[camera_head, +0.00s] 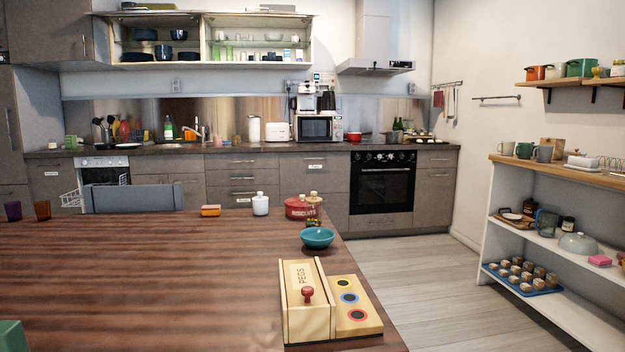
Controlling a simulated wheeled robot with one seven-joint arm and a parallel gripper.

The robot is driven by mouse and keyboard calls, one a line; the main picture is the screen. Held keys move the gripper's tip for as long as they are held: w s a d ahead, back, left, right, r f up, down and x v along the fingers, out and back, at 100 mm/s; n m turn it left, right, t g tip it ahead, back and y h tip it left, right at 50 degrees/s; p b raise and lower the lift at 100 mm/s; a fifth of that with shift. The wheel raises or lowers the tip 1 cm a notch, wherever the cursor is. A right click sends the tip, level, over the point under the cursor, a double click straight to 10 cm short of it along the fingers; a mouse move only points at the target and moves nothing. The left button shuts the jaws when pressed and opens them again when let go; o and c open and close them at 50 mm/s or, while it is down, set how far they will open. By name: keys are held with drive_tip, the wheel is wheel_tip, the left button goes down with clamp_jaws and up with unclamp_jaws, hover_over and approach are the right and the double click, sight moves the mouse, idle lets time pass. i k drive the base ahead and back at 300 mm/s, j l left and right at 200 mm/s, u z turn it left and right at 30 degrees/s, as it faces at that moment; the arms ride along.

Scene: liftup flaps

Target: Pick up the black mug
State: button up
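I cannot pick out a clearly black mug in the head view. On the wooden top of the white shelf unit at the right stand a pale mug (507,149), a green mug (524,150) and a grey mug (543,154). A dark purple cup (13,211) and a brown cup (42,209) stand at the far left edge of the wooden table. Dark bowls and dishes (144,34) sit in the open wall cupboard, too small to tell whether a mug is among them. My gripper is not in view.
The wooden table (130,270) fills the front left. A PEGS box (307,300), a teal bowl (317,237) and a red pot (298,208) stand along its right side. A grey chair (135,198) is behind it. Floor (430,270) between table and white shelf unit (490,215) is clear.

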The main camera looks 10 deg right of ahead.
sight(236, 139)
drive_tip(key=i+l+z, duration=0.15)
drive_tip(key=l, duration=0.25)
drive_tip(key=l+z, duration=0.15)
drive_tip(key=l, duration=0.25)
drive_tip(key=i+l+z, duration=0.1)
drive_tip(key=l, duration=0.25)
drive_tip(key=i+l+z, duration=0.15)
drive_tip(key=l, duration=0.25)
drive_tip(key=i+l, duration=0.2)
drive_tip(key=i, duration=0.2)
drive_tip(key=i+l+u, duration=0.15)
drive_tip(key=i, duration=0.25)
drive_tip(key=i+l, duration=0.3)
drive_tip(key=i, duration=0.15)
drive_tip(key=i+u, duration=0.4)
drive_tip(key=i, duration=1.85)
drive_tip(key=l, duration=0.1)
